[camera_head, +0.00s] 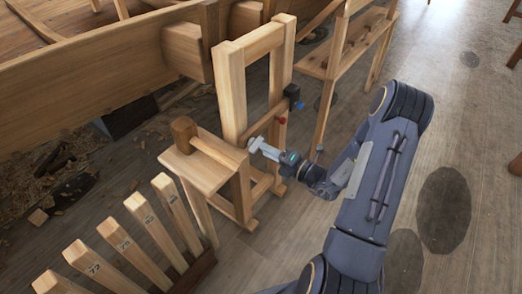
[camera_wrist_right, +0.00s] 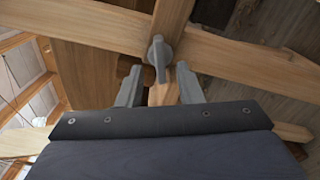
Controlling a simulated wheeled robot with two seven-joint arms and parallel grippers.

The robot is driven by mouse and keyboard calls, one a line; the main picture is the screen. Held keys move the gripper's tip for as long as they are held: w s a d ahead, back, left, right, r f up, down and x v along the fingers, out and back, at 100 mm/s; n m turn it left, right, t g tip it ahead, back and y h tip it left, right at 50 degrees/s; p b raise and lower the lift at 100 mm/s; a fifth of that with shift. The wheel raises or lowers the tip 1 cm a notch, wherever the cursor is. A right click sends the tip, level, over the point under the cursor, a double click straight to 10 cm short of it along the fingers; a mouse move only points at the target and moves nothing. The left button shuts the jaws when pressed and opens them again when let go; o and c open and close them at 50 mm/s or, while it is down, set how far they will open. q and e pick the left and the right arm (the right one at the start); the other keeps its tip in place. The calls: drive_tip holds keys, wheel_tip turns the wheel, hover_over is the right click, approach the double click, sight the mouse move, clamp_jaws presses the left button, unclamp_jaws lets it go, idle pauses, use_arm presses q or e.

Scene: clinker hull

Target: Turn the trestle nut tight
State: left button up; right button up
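The trestle nut (camera_wrist_right: 158,52) is a grey wing-shaped piece on a wooden rail of the trestle (camera_head: 232,95). In the right wrist view its lever hangs down between my two fingertips. My right gripper (camera_head: 262,149) reaches in from the right at the trestle's side. In the right wrist view its grey fingers (camera_wrist_right: 159,72) stand apart, one on each side of the lever, with gaps visible, so it is open. In the head view the fingers cover most of the nut. My left gripper is not in view.
A wooden hull (camera_head: 90,85) runs along the upper left. A mallet-like wooden block (camera_head: 183,132) stands on a small bench beside the trestle. Numbered wooden slats (camera_head: 125,243) stand in a rack at the front left. A wooden shelf (camera_head: 345,50) stands behind. Floor at right is open.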

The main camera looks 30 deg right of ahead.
sight(254, 144)
drive_tip(key=x, duration=0.3)
drive_tip(key=shift+w+a, duration=0.1)
drive_tip(key=shift+w, duration=0.1)
drive_tip(key=shift+c, duration=0.3)
drive_tip(key=c, duration=0.6)
drive_tip(key=shift+m+p, duration=5)
drive_tip(key=shift+m, duration=0.1)
